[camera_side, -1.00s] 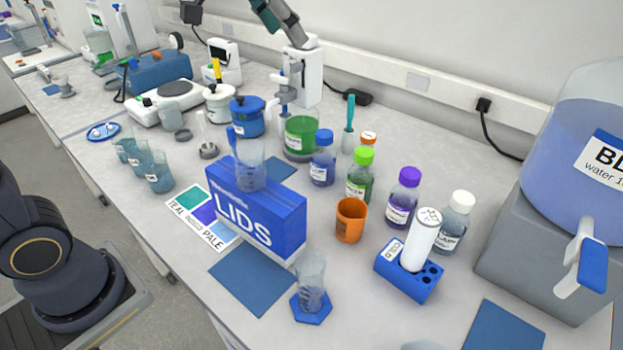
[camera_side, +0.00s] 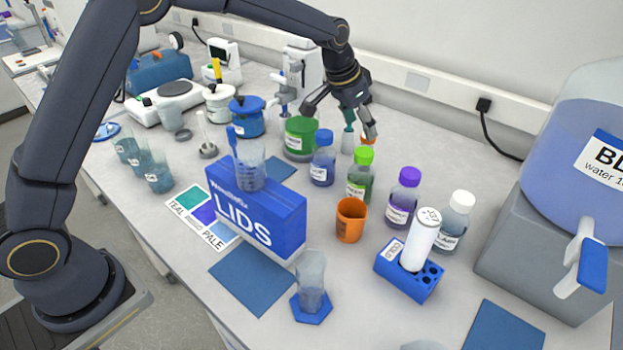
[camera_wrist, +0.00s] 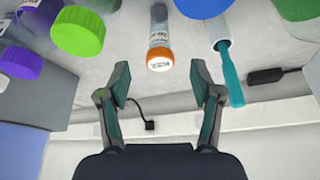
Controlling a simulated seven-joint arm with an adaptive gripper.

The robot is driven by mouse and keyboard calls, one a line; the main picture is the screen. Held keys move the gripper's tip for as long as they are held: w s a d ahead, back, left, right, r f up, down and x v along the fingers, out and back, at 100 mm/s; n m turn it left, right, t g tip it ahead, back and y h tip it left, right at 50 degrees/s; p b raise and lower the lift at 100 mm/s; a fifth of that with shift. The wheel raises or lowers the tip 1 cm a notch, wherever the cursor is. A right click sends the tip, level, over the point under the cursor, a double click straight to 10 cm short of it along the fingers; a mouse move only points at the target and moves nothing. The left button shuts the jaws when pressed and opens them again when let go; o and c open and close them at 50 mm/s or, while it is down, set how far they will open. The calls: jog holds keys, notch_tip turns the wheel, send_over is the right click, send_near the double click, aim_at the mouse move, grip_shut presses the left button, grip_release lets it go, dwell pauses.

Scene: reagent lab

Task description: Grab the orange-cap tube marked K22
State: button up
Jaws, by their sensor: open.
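The orange-cap tube (camera_wrist: 159,45) lies straight ahead in the wrist view, its orange cap facing me. In the side view a bit of orange (camera_side: 369,139) shows behind the green-cap bottle (camera_side: 360,178), partly hidden by my finger. My gripper (camera_side: 338,122) is at the back of the bench near the tube. In the wrist view my gripper (camera_wrist: 160,84) is open and empty, its fingers spread on either side of the tube's line. Contact with the tube does not show.
A teal-handled tool (camera_wrist: 231,75) stands close to the right finger in the wrist view. Green (camera_wrist: 78,32) and purple (camera_wrist: 18,63) caps are to the left. In the side view, the blue-cap bottle (camera_side: 322,165) and a green-filled vessel (camera_side: 299,140) stand nearby. The wall trunking (camera_side: 440,92) runs behind.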

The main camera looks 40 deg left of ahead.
jog(key=shift+w+x, duration=0.2)
jog(key=shift+x, duration=2.95)
jog(key=shift+r, duration=0.15)
jog(key=c, duration=0.9)
